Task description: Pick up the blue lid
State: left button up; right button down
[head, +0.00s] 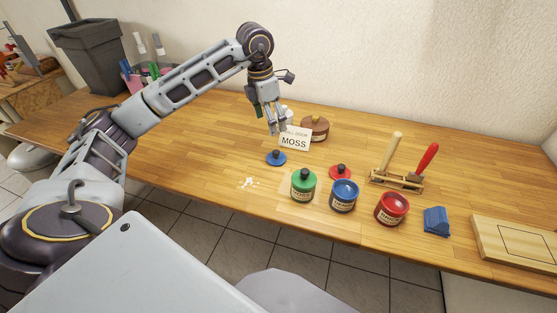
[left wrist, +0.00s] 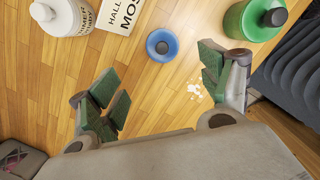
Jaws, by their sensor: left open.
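The blue lid (head: 276,158) is a small round disc with a dark knob, lying flat on the wooden table in front of the MOSS card. In the left wrist view the blue lid (left wrist: 162,45) lies beyond the fingertips, roughly centred between them. My left gripper (head: 272,130) hangs above the table, behind and above the lid, with nothing in its jaws. In the left wrist view its green-padded fingers (left wrist: 160,88) are spread wide apart. My right gripper is not in view.
The MOSS card (head: 294,138) stands just behind the lid. A green jar (head: 303,186), an open blue jar (head: 344,196) and a red jar (head: 391,209) stand to the right. A red lid (head: 340,171) lies behind them. White spots (head: 249,182) mark the table.

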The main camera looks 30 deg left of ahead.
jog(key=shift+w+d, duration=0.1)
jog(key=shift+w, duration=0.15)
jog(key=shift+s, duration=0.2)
pick_arm(q)
send_over(276, 151)
jog(key=f, duration=0.7)
jog(key=shift+s+a+f+p, duration=0.2)
jog(key=shift+s+f+p, duration=0.05)
jog(key=shift+f+p, duration=0.05)
jog(key=shift+f, duration=0.45)
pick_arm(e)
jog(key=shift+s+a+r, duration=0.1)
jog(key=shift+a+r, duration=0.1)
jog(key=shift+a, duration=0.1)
